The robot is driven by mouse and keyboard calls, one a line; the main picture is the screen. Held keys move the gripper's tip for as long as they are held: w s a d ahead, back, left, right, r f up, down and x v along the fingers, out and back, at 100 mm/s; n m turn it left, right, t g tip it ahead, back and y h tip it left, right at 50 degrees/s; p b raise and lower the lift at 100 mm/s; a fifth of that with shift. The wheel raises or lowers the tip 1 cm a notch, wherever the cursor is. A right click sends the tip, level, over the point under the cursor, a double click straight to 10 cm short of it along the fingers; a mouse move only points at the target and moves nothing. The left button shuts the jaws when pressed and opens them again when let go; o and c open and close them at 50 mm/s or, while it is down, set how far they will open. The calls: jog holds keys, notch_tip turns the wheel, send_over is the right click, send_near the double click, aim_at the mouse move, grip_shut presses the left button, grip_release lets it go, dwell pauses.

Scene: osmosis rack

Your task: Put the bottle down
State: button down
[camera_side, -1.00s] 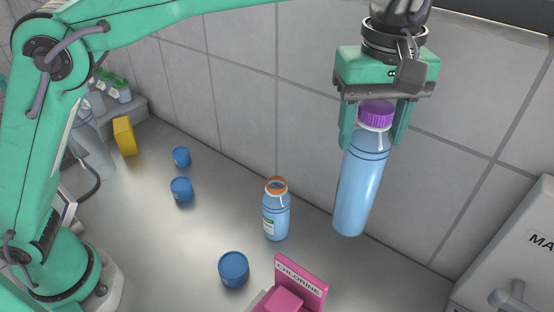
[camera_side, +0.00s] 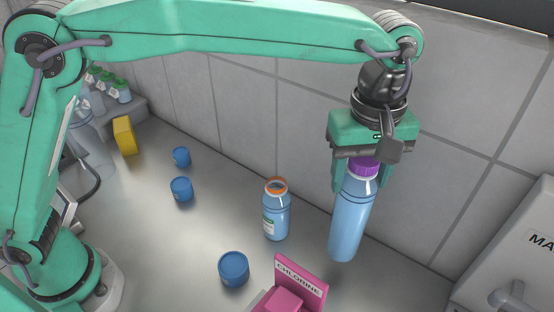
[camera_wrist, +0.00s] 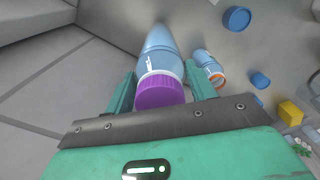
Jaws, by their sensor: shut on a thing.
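A tall light-blue bottle (camera_side: 350,218) with a purple cap (camera_side: 363,166) hangs near upright, slightly tilted, in my gripper (camera_side: 362,176). The green fingers are shut on it, one on each side just below the cap. In the wrist view the purple cap (camera_wrist: 159,91) sits between the fingers and the bottle body (camera_wrist: 160,48) points away from me. The bottle's lower end is close to the grey counter (camera_side: 200,240). I cannot tell whether it touches.
A smaller blue bottle (camera_side: 276,212) with an orange rim stands left of the held bottle. Blue caps (camera_side: 233,268) lie on the counter. A pink chlorine holder (camera_side: 297,284) is in front, a white machine (camera_side: 520,250) at right, a yellow block (camera_side: 124,135) at back left. A tiled wall stands behind.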

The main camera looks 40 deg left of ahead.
aim_at(353, 205)
jog(key=shift+f, duration=3.65)
jog(key=c, duration=0.5)
grip_release()
notch_tip(353, 205, up, 12)
jog(key=shift+r, duration=0.15)
